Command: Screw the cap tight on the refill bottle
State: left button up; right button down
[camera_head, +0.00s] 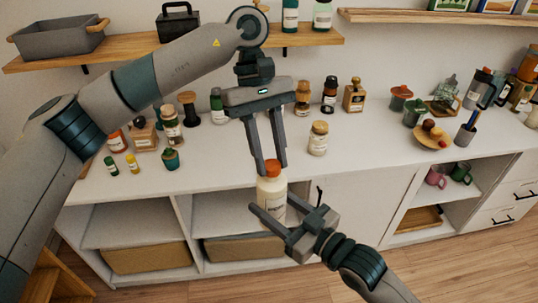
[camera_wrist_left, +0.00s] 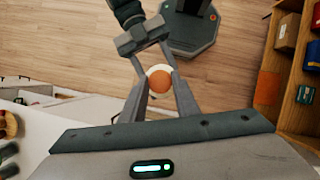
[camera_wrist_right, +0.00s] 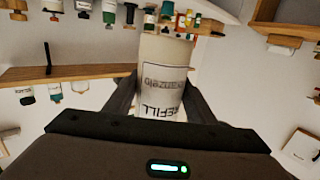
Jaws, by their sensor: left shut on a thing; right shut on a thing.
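The refill bottle (camera_head: 271,199) is cream-white with a dark-lettered label and stands upright in the air in front of the counter. Its orange-red cap (camera_head: 272,168) sits on top; it also shows from above in the left wrist view (camera_wrist_left: 159,79). My left gripper (camera_head: 271,170) points down from above and is shut on the cap. My right gripper (camera_head: 270,212) comes from the lower right and is shut on the bottle's body. In the right wrist view the bottle (camera_wrist_right: 165,80) is between the fingers, its label reading REFILL. Whether cap and neck are fully seated cannot be told.
The white counter (camera_head: 355,165) behind holds several small bottles and jars, including a corked jar (camera_head: 318,138) near the grippers. A wooden shelf (camera_head: 130,48) with a grey bin (camera_head: 60,37) is above. Open cubbies hold baskets (camera_head: 150,257). Space around the bottle is free.

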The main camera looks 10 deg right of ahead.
pick_arm(q)
jog(key=m+y, duration=0.1)
jog(key=m, duration=0.1)
jog(key=m+y, duration=0.1)
jog(key=m, duration=0.1)
jog(key=shift+w+d+m, duration=0.1)
jog(key=shift+d+m, duration=0.1)
jog(key=shift+m, duration=0.2)
jog(key=m+y, duration=0.1)
jog(key=m, duration=0.2)
jog(key=m+y, duration=0.1)
jog(key=m, duration=0.1)
jog(key=shift+d+m, duration=0.15)
jog(key=shift+m, duration=0.25)
jog(key=m, duration=0.2)
jog(key=m+t+y, duration=0.1)
jog(key=m, duration=0.1)
jog(key=shift+d+m+t+y, duration=0.1)
jog(key=shift+m+t+y, duration=0.2)
jog(key=m, duration=0.1)
jog(key=m+t, duration=0.1)
jog(key=m, duration=0.2)
jog(key=shift+s+m+t+y, duration=0.25)
jog(key=shift+m+t+y, duration=0.05)
jog(key=shift+m, duration=0.1)
jog(key=o, duration=1)
jog(key=shift+s+r, duration=0.1)
jog(key=shift+r, duration=2.1)
